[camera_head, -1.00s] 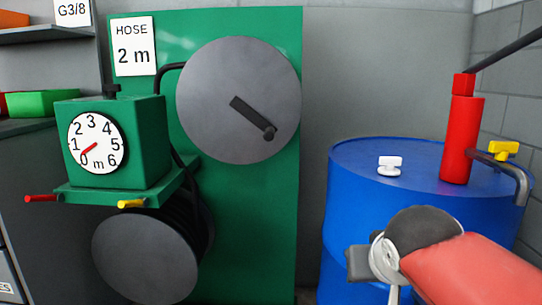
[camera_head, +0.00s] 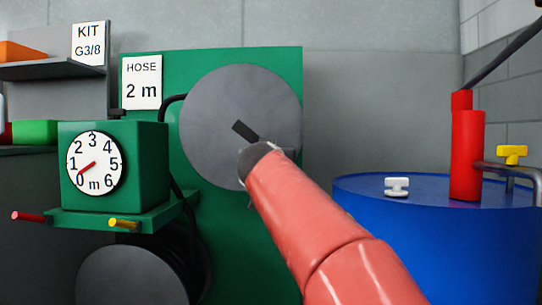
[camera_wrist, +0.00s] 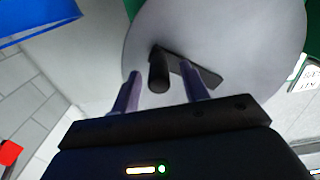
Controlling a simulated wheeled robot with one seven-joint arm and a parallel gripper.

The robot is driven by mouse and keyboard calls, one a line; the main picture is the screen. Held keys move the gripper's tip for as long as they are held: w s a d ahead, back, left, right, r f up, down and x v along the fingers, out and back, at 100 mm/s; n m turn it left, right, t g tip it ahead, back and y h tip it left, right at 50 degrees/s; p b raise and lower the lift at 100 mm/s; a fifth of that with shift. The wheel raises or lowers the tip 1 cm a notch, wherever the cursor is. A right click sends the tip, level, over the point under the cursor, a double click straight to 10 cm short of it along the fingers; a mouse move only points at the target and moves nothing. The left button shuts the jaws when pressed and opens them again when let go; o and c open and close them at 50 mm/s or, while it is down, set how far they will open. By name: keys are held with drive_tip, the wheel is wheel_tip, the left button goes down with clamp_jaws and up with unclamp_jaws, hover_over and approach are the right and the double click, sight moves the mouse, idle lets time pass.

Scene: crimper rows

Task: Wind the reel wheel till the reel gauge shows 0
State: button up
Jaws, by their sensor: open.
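The reel wheel (camera_head: 225,110) is a large grey disc on a green panel. Its dark crank bar (camera_head: 245,131) runs from the centre towards the lower right; my arm hides its handle in the head view. The reel gauge (camera_head: 93,165) is a white dial in a green box; its red needle points lower left, between 0 and 1. In the wrist view my gripper (camera_wrist: 163,80) is open, its two fingers pointing at the wheel (camera_wrist: 225,35). The dark handle (camera_wrist: 158,72) shows in the gap between the fingers; I cannot tell whether they touch it.
A green shelf (camera_head: 125,212) below the gauge carries a red-tipped lever (camera_head: 30,217) and a yellow-tipped one (camera_head: 125,223). The hose reel (camera_head: 135,275) hangs below. A sign (camera_head: 141,82) reads "HOSE 2 m". A blue drum (camera_head: 430,245) with a red pump (camera_head: 467,150) stands at right.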

drive_tip(key=shift+w+d+p, duration=0.1)
drive_tip(key=shift+w+p, duration=0.45)
drive_tip(key=shift+w, duration=0.95)
clamp_jaws()
